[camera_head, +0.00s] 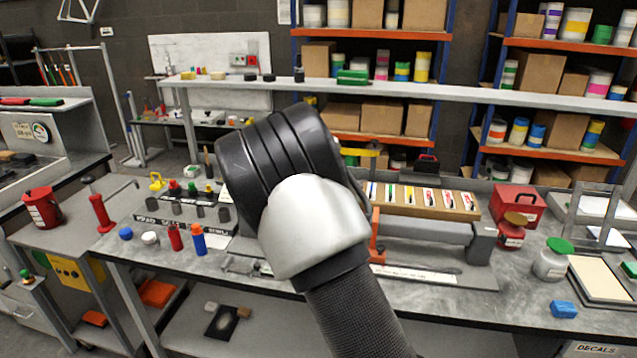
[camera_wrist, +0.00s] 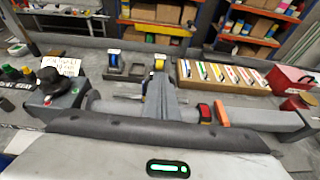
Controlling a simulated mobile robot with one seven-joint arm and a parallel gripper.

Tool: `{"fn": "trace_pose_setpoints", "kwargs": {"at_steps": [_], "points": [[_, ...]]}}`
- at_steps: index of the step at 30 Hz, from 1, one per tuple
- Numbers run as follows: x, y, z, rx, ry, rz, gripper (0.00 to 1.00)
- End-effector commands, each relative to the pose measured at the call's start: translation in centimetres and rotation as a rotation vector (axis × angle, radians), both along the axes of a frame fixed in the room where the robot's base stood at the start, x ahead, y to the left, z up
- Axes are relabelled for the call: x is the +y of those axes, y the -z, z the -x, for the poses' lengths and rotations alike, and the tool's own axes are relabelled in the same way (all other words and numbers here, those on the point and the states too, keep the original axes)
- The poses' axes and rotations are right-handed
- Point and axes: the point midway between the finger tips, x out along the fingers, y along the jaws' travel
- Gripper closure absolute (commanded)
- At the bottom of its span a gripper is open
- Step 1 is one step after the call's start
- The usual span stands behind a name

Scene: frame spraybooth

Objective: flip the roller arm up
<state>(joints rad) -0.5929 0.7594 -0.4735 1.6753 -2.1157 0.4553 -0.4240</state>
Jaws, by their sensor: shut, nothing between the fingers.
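A grey roller machine lies on the bench, with its long grey cylinder (camera_head: 425,229) and a grey end block (camera_head: 482,243) at the right. The cylinder also shows in the wrist view (camera_wrist: 259,116). An orange upright piece (camera_head: 376,240) stands at the cylinder; in the wrist view an orange strip (camera_wrist: 222,113) sits beside a red-and-black piece (camera_wrist: 204,112). I cannot tell which part is the roller arm. My gripper (camera_wrist: 158,80) is shut and empty, its grey fingers over the middle of the machine. In the head view my arm hides the fingers and the machine's left part.
A wooden rack of coloured strips (camera_head: 425,199) stands behind the machine. A red box (camera_head: 518,205) and a green-lidded jar (camera_head: 552,262) are at the right. Several small bottles and a blue block (camera_head: 563,309) stand on the bench. Shelves fill the back.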

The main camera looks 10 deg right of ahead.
Motion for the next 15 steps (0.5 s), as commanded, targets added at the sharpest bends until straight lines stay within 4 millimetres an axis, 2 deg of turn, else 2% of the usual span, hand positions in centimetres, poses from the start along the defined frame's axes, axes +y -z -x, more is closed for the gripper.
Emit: {"fn": "trace_pose_setpoints", "kwargs": {"at_steps": [3, 15], "points": [[-0.5, -1.3, -1.3, -0.002, 0.002, -0.001, 1.00], [-1.6, -3.3, -4.6, -0.003, 0.001, 0.001, 1.00]]}}
